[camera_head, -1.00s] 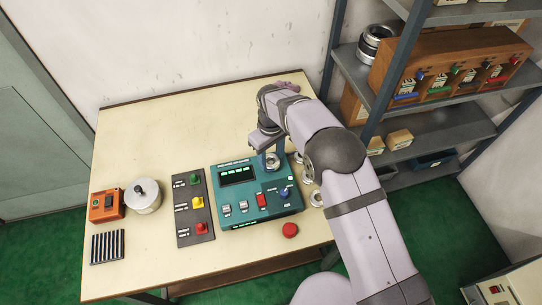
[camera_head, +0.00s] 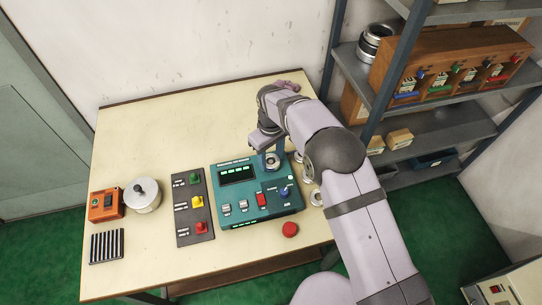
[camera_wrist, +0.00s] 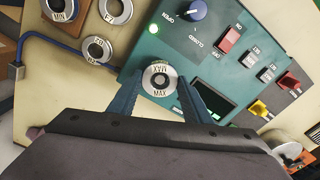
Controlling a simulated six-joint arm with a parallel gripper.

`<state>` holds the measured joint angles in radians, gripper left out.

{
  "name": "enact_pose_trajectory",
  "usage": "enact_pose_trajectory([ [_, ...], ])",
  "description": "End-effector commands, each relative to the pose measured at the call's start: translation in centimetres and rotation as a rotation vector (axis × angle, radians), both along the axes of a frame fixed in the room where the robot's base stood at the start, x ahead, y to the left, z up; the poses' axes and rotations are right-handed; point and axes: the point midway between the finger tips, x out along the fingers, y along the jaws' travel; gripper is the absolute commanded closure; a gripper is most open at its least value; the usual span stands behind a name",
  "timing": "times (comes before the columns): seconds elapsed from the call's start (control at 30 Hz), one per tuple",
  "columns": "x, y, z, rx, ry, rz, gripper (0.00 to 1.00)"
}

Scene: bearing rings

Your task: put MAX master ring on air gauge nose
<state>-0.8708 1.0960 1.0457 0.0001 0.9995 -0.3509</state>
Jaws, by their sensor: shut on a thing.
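The MAX master ring (camera_wrist: 160,90) is a silver ring marked MAX with a dark centre, held between the two blue fingers of my gripper (camera_wrist: 163,74) in the wrist view. My gripper (camera_head: 269,150) is shut on it; the ring (camera_head: 272,162) also shows at the back right of the teal air gauge (camera_head: 243,211) in the head view. The gauge face (camera_wrist: 185,48) lies beneath and beyond the ring in the wrist view. I cannot clearly make out the nose; the ring and fingers cover that spot, and I cannot tell how far down the ring sits.
Other rings lie right of the gauge, among them the MIN ring (camera_wrist: 63,9) and an R-marked ring (camera_wrist: 97,49). A blue hose (camera_wrist: 60,40) runs close by. A red button (camera_head: 290,230) stands in front. The table's back left is clear; a shelf (camera_head: 430,130) stands at right.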

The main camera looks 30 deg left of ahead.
Motion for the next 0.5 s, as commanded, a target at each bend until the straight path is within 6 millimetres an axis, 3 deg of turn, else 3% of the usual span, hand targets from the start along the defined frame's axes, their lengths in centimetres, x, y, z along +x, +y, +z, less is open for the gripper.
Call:
enact_pose_trajectory([
  [0.5,0.04,0.06,-0.75,0.002,-0.002,0.000,0.86],
])
